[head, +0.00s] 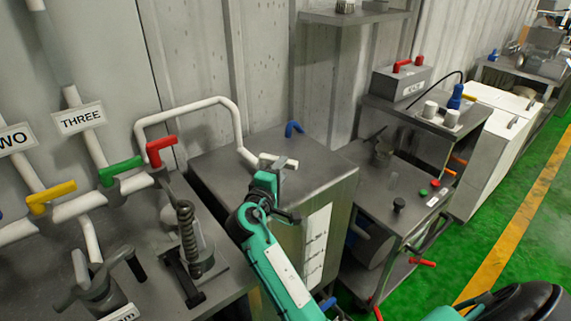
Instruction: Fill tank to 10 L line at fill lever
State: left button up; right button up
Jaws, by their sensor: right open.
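The tank (343,190) is a grey metal box in the middle of the head view. A white strip with small marks (315,245) runs down its front; the marks are too small to read, and no liquid level can be made out. A blue lever (293,128) stands at the back of its top. A white pipe (205,103) arches over to the tank top and ends in a short white spout (281,161). My right gripper (281,190) is open over the tank's front top edge, close to the spout and apart from the blue lever. My left gripper is out of view.
Red (160,150), green (119,171) and yellow (50,197) valve handles line a pipe at left. A spring-loaded device (188,240) stands on the left bench. A wheeled cart with buttons (410,190) is right of the tank. Green floor is open at lower right.

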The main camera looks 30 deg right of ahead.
jog(key=v, duration=1)
